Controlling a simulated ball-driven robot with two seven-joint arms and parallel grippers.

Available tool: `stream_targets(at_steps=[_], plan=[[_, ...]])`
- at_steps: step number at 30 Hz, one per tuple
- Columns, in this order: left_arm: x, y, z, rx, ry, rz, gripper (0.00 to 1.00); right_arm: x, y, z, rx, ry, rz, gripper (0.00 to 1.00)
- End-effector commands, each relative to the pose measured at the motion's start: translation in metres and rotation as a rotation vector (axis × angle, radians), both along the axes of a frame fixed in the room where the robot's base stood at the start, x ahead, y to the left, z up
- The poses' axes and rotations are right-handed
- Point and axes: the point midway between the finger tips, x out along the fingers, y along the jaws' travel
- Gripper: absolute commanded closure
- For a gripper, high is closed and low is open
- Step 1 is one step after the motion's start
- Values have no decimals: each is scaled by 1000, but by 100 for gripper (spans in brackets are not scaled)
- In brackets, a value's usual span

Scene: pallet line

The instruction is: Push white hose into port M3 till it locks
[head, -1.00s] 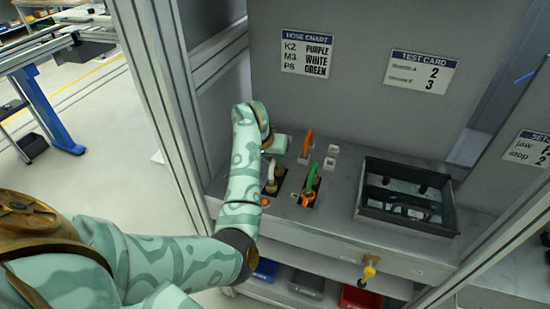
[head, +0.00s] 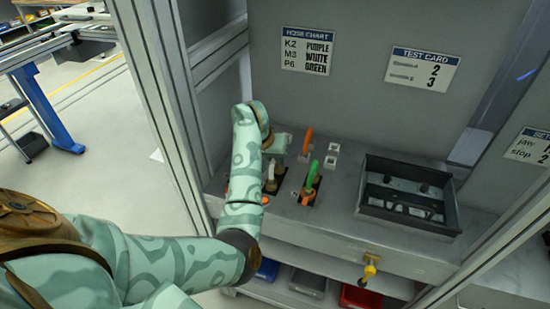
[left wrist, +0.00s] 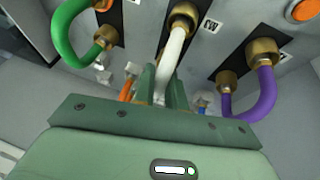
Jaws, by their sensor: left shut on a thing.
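In the left wrist view my left gripper (left wrist: 162,88) is shut on the white hose (left wrist: 172,55), one green finger on each side of it. The hose runs up from the fingers to a brass fitting (left wrist: 184,15) on a black plate. The label beside it is only partly readable, and I cannot tell whether the hose is locked in. In the head view the white hose (head: 271,171) shows as a small pale piece beside my left forearm, which hides much of that port and gripper. My right gripper is not in view.
The green hose (left wrist: 66,38) and purple hose (left wrist: 262,90) flank the white one at brass fittings. The hose chart (head: 307,52) pairs M3 with white.

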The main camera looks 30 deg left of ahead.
Motion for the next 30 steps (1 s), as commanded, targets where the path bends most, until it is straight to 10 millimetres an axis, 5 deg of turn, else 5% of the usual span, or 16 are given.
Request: stream_targets(at_steps=[5,6,9,20,30], plan=[[-1,0,-2,-1,4,0,100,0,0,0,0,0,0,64],[-1,0,-2,-1,4,0,84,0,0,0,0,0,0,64],[-1,0,-2,-1,4,0,62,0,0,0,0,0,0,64],[-3,1,6,0,1,1,62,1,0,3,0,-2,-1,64],[-36,7,83,-1,-3,3,62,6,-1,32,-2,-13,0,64]])
